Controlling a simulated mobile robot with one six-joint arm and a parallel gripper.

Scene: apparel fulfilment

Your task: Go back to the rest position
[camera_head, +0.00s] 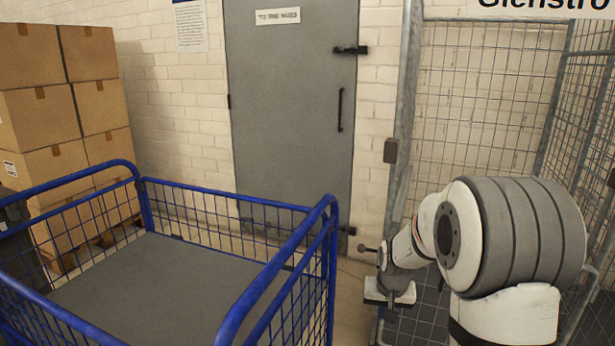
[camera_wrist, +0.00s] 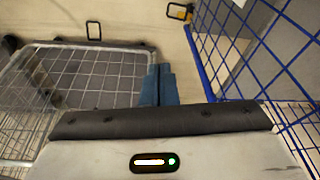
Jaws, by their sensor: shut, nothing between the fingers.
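My gripper (camera_wrist: 159,84) shows in the wrist view as two blue-grey fingers pressed together, with nothing between them. It hangs over the pale floor between a grey wire-mesh structure on the left and a blue wire cart on the right, apart from both. In the head view my white and grey arm fills the right side, bent down toward the left. My gripper's fingers cannot be made out there.
The blue wire cart (camera_head: 277,295) with a bare grey base stands at the front left. Stacked cardboard boxes (camera_head: 43,120) are behind it. A grey door (camera_head: 290,100) is at the back. A wire-mesh cage (camera_head: 490,90) stands at the right, behind my arm.

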